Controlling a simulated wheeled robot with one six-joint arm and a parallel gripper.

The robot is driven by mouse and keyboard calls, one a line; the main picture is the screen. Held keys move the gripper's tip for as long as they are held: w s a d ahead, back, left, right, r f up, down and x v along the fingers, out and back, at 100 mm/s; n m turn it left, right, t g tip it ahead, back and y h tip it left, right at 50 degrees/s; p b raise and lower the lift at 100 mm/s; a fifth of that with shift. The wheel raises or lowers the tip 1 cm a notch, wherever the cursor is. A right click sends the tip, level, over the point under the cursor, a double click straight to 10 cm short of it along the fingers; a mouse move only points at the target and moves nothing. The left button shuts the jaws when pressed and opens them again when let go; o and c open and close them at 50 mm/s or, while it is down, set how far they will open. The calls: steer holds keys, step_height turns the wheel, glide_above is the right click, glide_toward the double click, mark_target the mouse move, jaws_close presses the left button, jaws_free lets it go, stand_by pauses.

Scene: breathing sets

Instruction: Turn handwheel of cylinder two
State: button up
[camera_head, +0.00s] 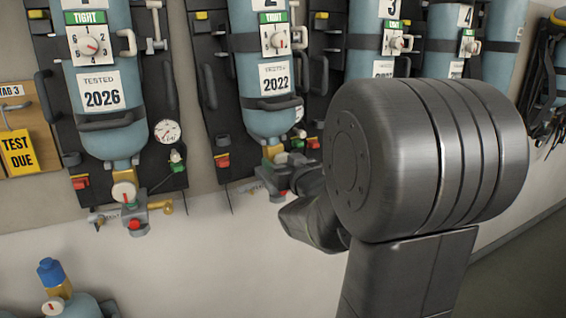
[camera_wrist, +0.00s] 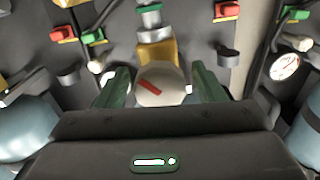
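Cylinder two (camera_head: 255,110) is a blue cylinder on a dark backboard, tagged 2 and TESTED 2022, with a brass valve (camera_head: 272,152) at its bottom. Its handwheel (camera_wrist: 163,88) is a pale round knob with a red mark, seen close up in the wrist view below the brass neck (camera_wrist: 155,54). My gripper (camera_wrist: 160,72) has its two dark green fingers apart, one on each side of the handwheel. Narrow gaps seem to show beside it; contact is hard to judge. In the head view my arm hides the handwheel and most of the gripper.
The cylinder tagged TESTED 2026 (camera_head: 100,135) hangs at left, with its own knob (camera_head: 123,193) and gauge (camera_head: 167,131). More cylinders hang at right, partly behind my arm. A blue-capped bottle (camera_head: 52,275) stands at lower left. Red and green fittings (camera_wrist: 228,10) surround the valve.

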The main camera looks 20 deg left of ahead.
steer(key=c, duration=0.8)
steer(key=shift+m, duration=0.4)
steer(key=m, duration=0.2)
steer(key=shift+m, duration=0.3)
steer(key=m, duration=0.4)
steer(key=shift+p, duration=0.3)
steer(key=shift+m, duration=0.3)
steer(key=o, duration=1)
